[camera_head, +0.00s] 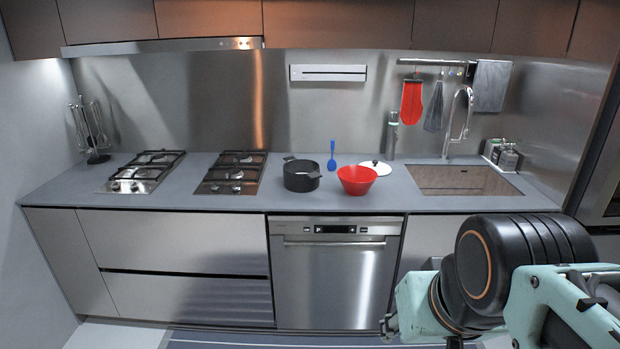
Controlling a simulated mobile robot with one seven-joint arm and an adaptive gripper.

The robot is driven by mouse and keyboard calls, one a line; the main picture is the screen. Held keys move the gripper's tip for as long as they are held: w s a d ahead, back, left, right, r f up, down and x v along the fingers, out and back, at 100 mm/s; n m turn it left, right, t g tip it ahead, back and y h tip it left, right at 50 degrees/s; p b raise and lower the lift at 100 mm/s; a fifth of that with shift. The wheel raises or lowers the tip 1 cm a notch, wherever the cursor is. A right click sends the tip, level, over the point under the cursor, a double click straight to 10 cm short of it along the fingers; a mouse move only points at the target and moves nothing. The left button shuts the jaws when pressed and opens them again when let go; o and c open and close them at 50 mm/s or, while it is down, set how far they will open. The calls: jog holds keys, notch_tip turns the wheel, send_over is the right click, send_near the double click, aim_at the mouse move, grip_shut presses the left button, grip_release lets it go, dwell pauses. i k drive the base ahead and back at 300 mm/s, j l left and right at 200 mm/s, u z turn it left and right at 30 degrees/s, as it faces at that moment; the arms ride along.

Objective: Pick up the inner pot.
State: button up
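A black pot (301,176) with small side handles stands upright on the grey counter, right of the stove; it is the only pot I see. Its inside is mostly dark, so I cannot tell whether anything is in it. My arm fills the lower right, in front of the counter and well away from the pot. Only small dark parts that may be my gripper (389,325) show beside the teal link. Its fingers are hidden, so their opening cannot be seen.
A red bowl (356,181) stands close right of the pot, with a white lid (376,167) behind it. Gas burners (232,174) lie left, a sink (462,180) right. The counter's front strip (330,205) is clear.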

aim_at(300, 176)
jog(key=i+j+u, duration=0.1)
jog(key=i+j, duration=0.15)
jog(key=i, duration=0.25)
jog(key=i+j, duration=0.2)
jog(key=i, duration=0.35)
jog(key=i+j+u, duration=0.15)
jog(key=i, duration=0.35)
